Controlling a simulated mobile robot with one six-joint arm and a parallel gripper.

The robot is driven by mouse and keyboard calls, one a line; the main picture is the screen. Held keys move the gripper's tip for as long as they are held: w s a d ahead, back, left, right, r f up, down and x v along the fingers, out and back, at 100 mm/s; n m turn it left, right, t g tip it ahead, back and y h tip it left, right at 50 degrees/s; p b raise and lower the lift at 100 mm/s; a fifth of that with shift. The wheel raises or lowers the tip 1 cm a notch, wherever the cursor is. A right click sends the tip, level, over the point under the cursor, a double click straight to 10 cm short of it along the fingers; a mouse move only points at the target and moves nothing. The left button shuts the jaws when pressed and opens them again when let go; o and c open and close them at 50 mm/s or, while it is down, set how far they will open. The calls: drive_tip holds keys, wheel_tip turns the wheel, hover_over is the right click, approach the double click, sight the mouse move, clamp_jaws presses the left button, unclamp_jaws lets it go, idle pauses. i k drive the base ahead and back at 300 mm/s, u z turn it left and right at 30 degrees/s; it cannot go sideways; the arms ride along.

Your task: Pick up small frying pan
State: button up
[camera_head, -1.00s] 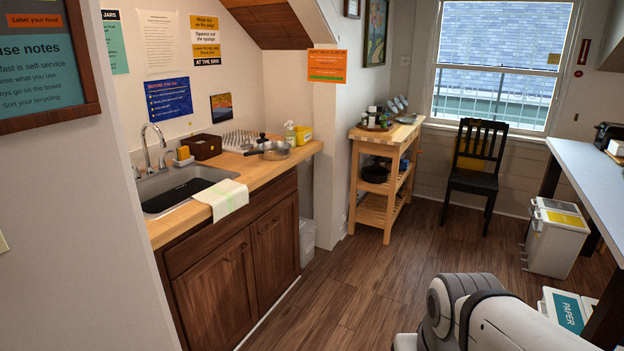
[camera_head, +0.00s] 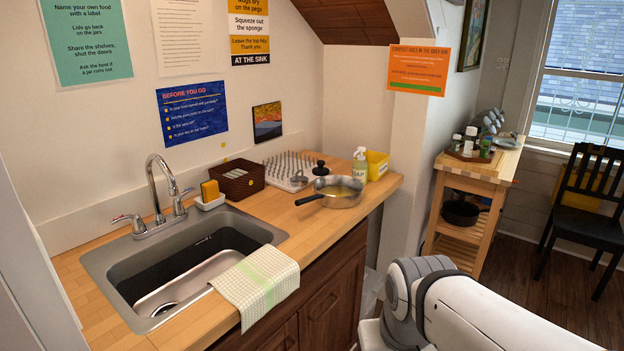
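A shallow steel pan (camera_head: 346,201) stands on the wooden counter right of the sink. Its dark handle points left over the counter. A yellowish tone shows inside it, and I cannot tell whether that is food or reflection. A dark pan (camera_head: 460,213) sits on the middle shelf of the wooden cart, partly hidden by the cart frame. I cannot tell for certain which one is the small frying pan. Part of my white arm shows at the lower right, but my gripper is outside the view.
The sink (camera_head: 150,278) has a checked towel (camera_head: 256,286) at its front edge. A wicker basket (camera_head: 236,179), a drying rack (camera_head: 284,172), a soap bottle (camera_head: 360,164) and a yellow box (camera_head: 377,164) stand around the steel pan. The cart (camera_head: 437,222) is beyond the wall corner; a dark chair (camera_head: 588,208) stands right.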

sight(332, 191)
drive_tip(key=z, duration=0.2)
drive_tip(key=i, duration=1.05)
drive_tip(key=z, duration=0.35)
drive_tip(key=k, duration=0.85)
drive_tip(key=z, duration=0.2)
drive_tip(key=i, duration=0.85)
drive_tip(key=u, duration=0.05)
